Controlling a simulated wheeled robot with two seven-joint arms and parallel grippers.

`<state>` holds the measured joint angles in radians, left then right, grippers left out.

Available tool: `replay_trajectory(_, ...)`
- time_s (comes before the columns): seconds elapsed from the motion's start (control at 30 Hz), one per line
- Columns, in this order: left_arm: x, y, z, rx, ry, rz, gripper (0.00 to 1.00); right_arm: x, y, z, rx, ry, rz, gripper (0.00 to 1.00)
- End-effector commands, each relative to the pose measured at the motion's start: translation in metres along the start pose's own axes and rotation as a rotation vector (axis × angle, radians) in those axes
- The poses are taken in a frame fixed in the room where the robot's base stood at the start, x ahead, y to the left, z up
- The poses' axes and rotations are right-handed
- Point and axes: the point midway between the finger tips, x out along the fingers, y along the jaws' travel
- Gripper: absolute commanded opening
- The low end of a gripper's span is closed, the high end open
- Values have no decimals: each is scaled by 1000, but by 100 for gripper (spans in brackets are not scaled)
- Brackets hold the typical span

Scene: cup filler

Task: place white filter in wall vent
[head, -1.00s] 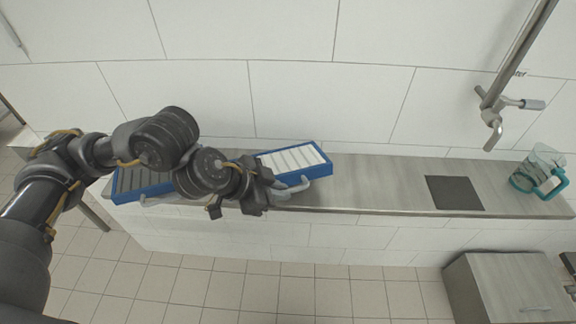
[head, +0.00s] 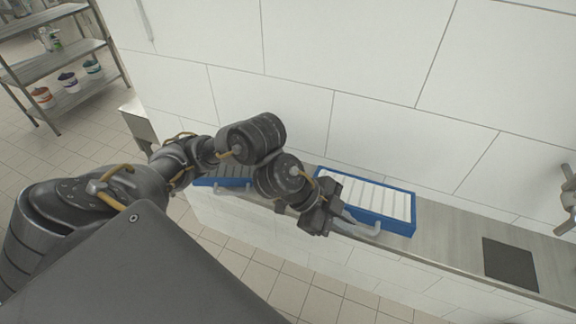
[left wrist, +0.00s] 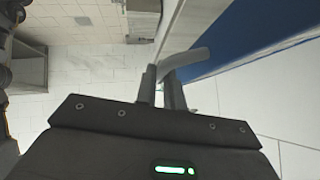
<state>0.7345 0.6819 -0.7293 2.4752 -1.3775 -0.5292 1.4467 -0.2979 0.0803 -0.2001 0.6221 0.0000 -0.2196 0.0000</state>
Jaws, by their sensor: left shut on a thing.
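The white filter (head: 372,199), a slatted white panel in a blue frame, is at the shelf by the tiled wall in the head view. My left gripper (head: 338,219) is shut on the grey handle (head: 358,228) at its front side. In the left wrist view, the gripper fingers (left wrist: 162,88) close on the handle (left wrist: 188,58), beside the filter's blue frame (left wrist: 240,42). I cannot tell whether the filter touches the shelf. A second, grey filter (head: 222,181) with a blue frame lies to the left, partly behind my arm. I see no wall vent. My right gripper is not in view.
The narrow metal shelf (head: 450,243) runs along the tiled wall (head: 385,130). A dark square plate (head: 511,262) is on it at the right. A metal tap (head: 568,195) shows at the right edge. A rack (head: 62,70) with several small tubs stands at the far left.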

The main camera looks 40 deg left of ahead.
Motion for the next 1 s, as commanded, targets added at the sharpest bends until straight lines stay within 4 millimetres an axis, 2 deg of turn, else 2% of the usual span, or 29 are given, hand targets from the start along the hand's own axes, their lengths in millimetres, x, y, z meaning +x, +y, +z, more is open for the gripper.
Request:
replay_trajectory(0.07,-6,1,0,9,0,1,0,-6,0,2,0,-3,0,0)
replay_trajectory(0.27,-5,-2,11,11,-4,0,0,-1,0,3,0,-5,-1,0)
replay_trajectory(0.47,-8,-25,53,3,-8,-2,0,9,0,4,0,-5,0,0)
replay_trajectory(0.63,-14,-51,93,2,-7,-1,0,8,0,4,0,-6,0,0)
replay_trajectory(0.73,-5,-55,117,3,-5,2,0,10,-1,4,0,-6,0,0)
replay_trajectory(0.9,3,-64,142,9,-2,0,0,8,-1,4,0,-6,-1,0)
replay_trajectory(1.0,5,-66,149,12,-1,0,0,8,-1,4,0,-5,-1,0)
